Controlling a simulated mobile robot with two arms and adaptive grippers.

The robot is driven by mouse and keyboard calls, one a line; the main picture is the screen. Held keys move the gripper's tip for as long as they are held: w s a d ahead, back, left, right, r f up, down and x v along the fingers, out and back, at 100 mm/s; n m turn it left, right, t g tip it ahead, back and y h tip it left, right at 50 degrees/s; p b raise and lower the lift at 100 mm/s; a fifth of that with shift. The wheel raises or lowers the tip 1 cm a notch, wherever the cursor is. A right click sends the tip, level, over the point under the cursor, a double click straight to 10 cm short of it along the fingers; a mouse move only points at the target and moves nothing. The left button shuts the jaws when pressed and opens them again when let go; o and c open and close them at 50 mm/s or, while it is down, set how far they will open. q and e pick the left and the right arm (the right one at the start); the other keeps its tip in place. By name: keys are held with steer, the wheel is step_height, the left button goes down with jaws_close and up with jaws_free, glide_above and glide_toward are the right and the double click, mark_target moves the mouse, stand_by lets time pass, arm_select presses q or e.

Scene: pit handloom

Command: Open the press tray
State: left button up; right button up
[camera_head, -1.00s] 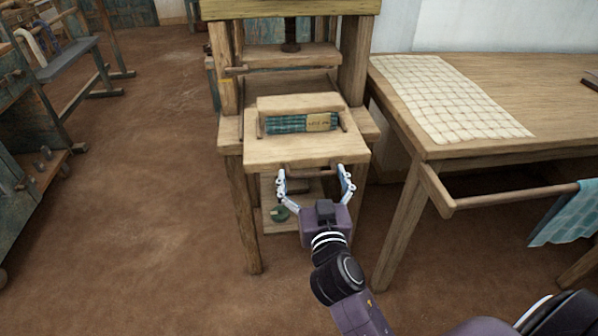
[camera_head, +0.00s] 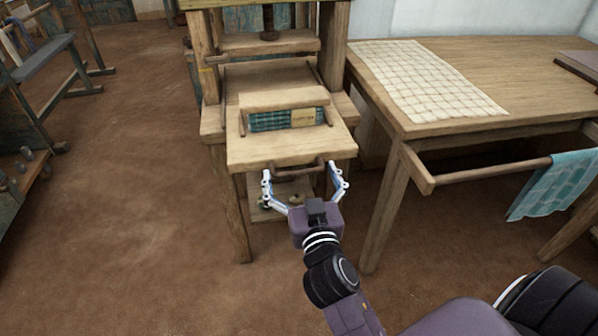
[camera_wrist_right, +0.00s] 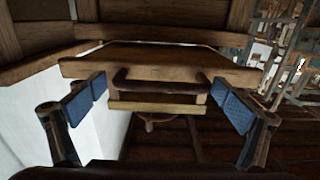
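The press tray (camera_head: 290,152) is a pale wooden board sticking out of the front of the wooden press (camera_head: 214,113). It carries a folded teal checked cloth (camera_head: 268,121) with a tan label (camera_head: 304,117). Its dark brown bar handle (camera_head: 300,168) is on the front edge; the handle also shows in the right wrist view (camera_wrist_right: 160,76). My right gripper (camera_head: 303,178) is open in front of the tray, its fingers spread to either side of the handle. I cannot tell whether they touch it. My left gripper is not in view.
A wooden table (camera_head: 470,85) with a cream checked cloth (camera_head: 425,80) stands to the right. A rail (camera_head: 490,172) on its front holds a teal cloth (camera_head: 556,184). A bench stands at the far left. The earth floor (camera_head: 120,200) left of the press is clear.

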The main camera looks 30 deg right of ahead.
steer(key=shift+r, duration=0.15)
step_height(320, 180, up, 10)
steer(key=shift+f, duration=0.15)
stand_by(0.3)
stand_by(0.4)
